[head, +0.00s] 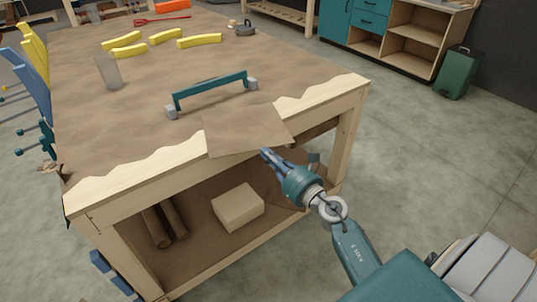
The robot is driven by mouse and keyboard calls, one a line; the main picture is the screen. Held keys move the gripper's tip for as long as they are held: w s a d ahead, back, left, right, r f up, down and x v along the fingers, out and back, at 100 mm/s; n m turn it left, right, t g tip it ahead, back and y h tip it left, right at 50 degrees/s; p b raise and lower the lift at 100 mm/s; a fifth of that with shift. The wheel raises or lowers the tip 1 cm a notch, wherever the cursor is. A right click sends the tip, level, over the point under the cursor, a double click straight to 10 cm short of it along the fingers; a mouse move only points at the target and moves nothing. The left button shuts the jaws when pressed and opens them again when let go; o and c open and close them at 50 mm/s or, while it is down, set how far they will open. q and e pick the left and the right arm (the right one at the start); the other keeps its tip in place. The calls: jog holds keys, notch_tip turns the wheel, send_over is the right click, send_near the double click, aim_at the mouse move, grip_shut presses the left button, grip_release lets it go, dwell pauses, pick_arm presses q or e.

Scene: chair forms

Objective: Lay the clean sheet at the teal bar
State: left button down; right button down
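The teal bar (212,90) lies on the workbench top, with a grey block at each end. A flat brown sheet (245,130) lies in front of its right half and sticks out past the bench's front edge. My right gripper (266,153) is at the sheet's near right edge. Its fingers look close together, but I cannot tell whether they pinch the sheet. My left gripper is not in view.
The workbench (75,125) has a brown cover with a wavy edge. Several yellow curved pieces (200,41), a clear cup (107,71) and a dark round item (245,29) sit farther back. A box (238,207) is on the lower shelf. Clamps (35,75) stand at left.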

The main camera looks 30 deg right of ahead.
aim_at(256, 144)
jog(key=w, duration=0.6)
jog(key=shift+w+a+f, duration=0.1)
jog(key=shift+w+a, duration=0.1)
jog(key=shift+w, duration=0.05)
jog(key=shift+s, duration=0.1)
